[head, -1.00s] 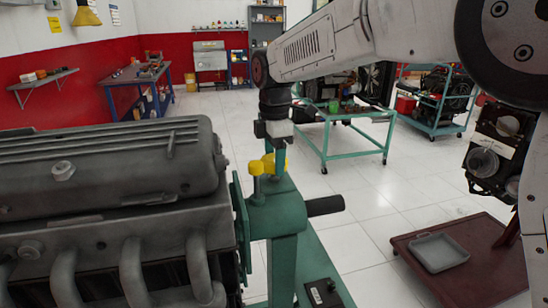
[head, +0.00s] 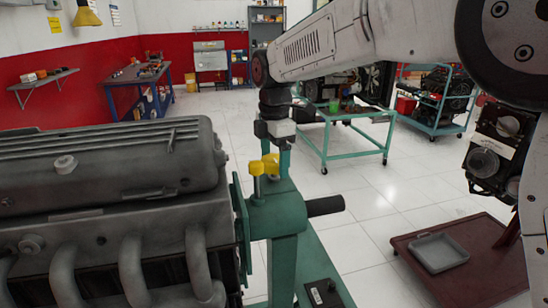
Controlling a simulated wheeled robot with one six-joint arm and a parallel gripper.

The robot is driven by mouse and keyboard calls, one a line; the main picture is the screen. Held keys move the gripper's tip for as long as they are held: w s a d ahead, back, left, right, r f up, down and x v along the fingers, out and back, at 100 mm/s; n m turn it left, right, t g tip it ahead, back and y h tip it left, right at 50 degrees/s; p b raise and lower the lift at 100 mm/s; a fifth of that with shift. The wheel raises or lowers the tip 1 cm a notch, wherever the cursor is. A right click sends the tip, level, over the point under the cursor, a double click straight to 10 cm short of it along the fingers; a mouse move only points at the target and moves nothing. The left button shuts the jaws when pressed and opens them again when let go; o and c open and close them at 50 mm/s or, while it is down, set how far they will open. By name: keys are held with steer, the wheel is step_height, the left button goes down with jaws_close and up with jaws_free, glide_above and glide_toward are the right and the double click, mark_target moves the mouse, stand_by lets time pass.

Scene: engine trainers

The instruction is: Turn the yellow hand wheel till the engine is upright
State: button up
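The engine (head: 110,200) is a large grey block with a ribbed top cover and curved pipes on its near side. It fills the left, its cover uppermost and seemingly slightly tilted. It is mounted to the green stand (head: 285,215), which has a black handle bar at its right. The yellow hand wheel (head: 257,169) shows as small yellow parts above the stand's head, right of the engine. My gripper (head: 281,148) points down just above and beside the yellow parts. Its fingertips are too small and overlapped to tell open from shut, or whether they touch the wheel.
A dark red stand base with a grey tray (head: 438,252) is at the lower right. A green cart (head: 352,116) stands behind my gripper, with another cart (head: 440,100) to its right. A blue workbench (head: 140,88) is at the back left. White floor between is clear.

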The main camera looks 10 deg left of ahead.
mark_target(274, 158)
step_height(274, 158, up, 7)
steer(key=shift+r, duration=0.4)
stand_by(0.4)
